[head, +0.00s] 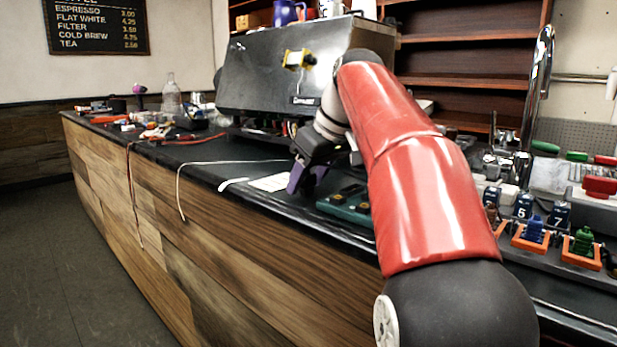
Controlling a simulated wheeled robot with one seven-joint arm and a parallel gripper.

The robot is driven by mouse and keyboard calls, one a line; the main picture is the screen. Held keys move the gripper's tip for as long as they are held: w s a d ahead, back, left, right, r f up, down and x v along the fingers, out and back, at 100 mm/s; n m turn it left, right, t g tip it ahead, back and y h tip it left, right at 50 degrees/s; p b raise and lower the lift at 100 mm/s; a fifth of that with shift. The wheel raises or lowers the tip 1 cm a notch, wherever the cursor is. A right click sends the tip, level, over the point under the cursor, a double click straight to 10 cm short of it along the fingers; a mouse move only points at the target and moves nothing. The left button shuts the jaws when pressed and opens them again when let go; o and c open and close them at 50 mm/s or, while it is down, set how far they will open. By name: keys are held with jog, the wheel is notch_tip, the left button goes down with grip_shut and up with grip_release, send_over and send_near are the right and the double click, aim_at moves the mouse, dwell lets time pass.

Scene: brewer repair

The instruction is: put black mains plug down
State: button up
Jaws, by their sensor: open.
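My gripper (304,183), with dark purple fingers, hangs pointing down over the dark counter (236,172), close to its front edge. Its jaws are open. I cannot make out the black mains plug; it may be hidden behind the gripper or lost against the dark counter. A thin pale cable (228,162) runs left from near the gripper and hangs over the counter's front edge. I cannot tell whether it belongs to the plug.
A white sheet (271,182) lies left of the gripper and a green case (345,204) right of it. The steel brewer (285,70) stands behind. A red cable (130,190) hangs farther left. Orange-framed holders (531,238) stand at the right.

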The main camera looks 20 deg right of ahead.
jog(key=shift+f, duration=0.1)
jog(key=p+v, duration=0.1)
jog(key=v, duration=0.7)
jog(key=shift+d+p, duration=0.2)
jog(key=shift+p, duration=0.15)
jog(key=shift+f, duration=0.1)
